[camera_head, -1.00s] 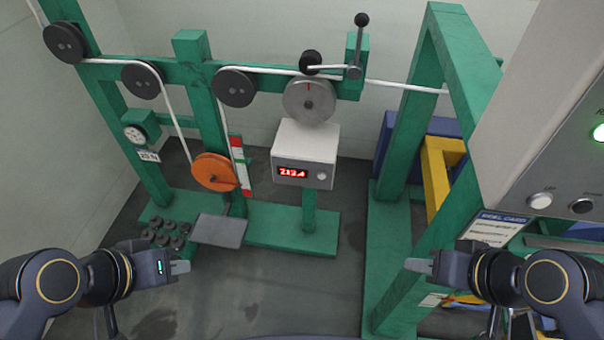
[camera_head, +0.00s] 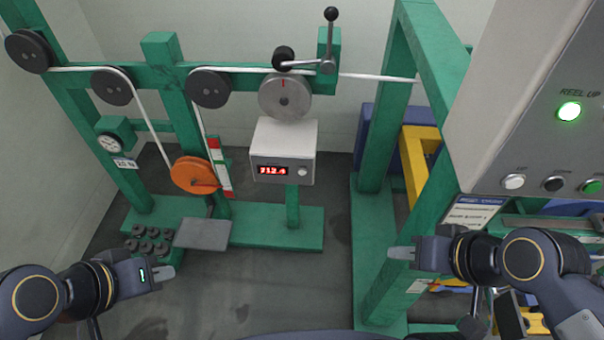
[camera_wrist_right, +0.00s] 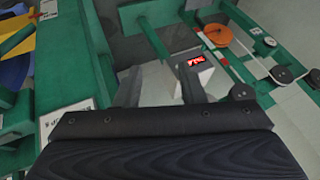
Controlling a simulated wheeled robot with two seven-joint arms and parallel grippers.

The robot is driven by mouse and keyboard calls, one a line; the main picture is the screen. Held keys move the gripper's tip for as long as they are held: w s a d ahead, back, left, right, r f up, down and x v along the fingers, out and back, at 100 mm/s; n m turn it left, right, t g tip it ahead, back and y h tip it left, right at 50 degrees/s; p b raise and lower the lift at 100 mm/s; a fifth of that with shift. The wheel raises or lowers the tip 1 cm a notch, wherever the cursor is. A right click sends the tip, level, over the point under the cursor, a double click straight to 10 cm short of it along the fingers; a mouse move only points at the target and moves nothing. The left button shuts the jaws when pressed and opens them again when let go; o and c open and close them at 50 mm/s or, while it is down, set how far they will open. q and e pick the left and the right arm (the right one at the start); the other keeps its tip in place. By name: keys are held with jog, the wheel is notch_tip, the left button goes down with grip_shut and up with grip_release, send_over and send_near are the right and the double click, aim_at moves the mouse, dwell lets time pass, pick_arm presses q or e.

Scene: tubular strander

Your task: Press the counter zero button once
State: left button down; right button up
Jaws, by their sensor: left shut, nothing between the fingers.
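The counter is a pale box (camera_head: 283,150) with a red lit display (camera_head: 272,170) on its front. A small round light button (camera_head: 302,172) sits right of the display. My left gripper (camera_head: 168,273) is shut and empty, low on the left, well apart from the counter. My right gripper (camera_head: 397,253) is empty, to the right of and below the counter in the head view. In the right wrist view its two fingers (camera_wrist_right: 160,88) stand apart, and the counter display (camera_wrist_right: 196,60) shows beyond them. The button cannot be made out there.
A green frame post (camera_head: 377,150) stands right of the counter, close to my right gripper. A control panel (camera_head: 540,110) with a green light fills the upper right. An orange pulley (camera_head: 195,174) hangs left of the counter. Floor (camera_head: 260,285) between my grippers is clear.

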grip_shut()
dwell(1.5)
